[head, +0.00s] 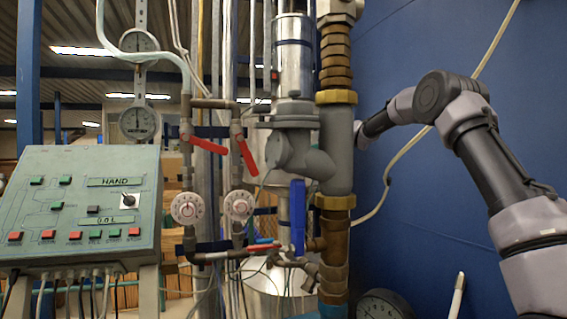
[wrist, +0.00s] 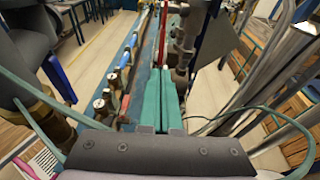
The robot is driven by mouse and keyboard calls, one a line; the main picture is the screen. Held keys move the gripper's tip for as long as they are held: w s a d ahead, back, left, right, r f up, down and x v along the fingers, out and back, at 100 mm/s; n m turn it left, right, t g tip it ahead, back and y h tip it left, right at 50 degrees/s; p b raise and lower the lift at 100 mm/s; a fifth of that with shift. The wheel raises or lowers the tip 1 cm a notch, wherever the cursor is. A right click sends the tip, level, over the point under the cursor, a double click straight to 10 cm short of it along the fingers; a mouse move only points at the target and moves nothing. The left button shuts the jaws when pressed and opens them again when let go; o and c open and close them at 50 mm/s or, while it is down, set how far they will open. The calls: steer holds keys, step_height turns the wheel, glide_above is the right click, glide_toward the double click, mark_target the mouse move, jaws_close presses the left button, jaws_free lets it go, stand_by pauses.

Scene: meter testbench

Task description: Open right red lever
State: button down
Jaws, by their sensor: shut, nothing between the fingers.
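In the head view, the right red lever (head: 247,153) slants down to the right from a valve on the right thin pipe. The left red lever (head: 208,145) on the neighbouring pipe also slants down to the right. In the wrist view, my gripper (wrist: 159,72) has its two teal fingers side by side and shut, with nothing between them. A long red strip (wrist: 162,35) shows just past the fingertips; I cannot tell which lever it is, or whether they touch. In the head view my arm comes from the right and its end is hidden behind the thick grey pipe.
The thick grey and brass pipe (head: 337,150) stands between my arm and the levers. A blue lever (head: 298,215) and a lower red lever (head: 262,247) sit below. Two round dials (head: 187,208) are under the upper levers. A control box (head: 80,205) stands at left.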

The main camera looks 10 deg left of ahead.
mark_target(255, 167)
steer(key=x, duration=1.3)
steer(key=shift+w+f, duration=0.1)
steer(key=shift+f, duration=0.1)
steer(key=shift+s+a+f+y, duration=0.25)
steer(key=shift+a+f, duration=0.1)
steer(key=shift+a, duration=0.2)
steer(key=shift+s+a+f+y, duration=0.15)
steer(key=shift+s+a+f, duration=0.15)
steer(key=shift+a, duration=0.2)
steer(key=shift+w+d, duration=0.1)
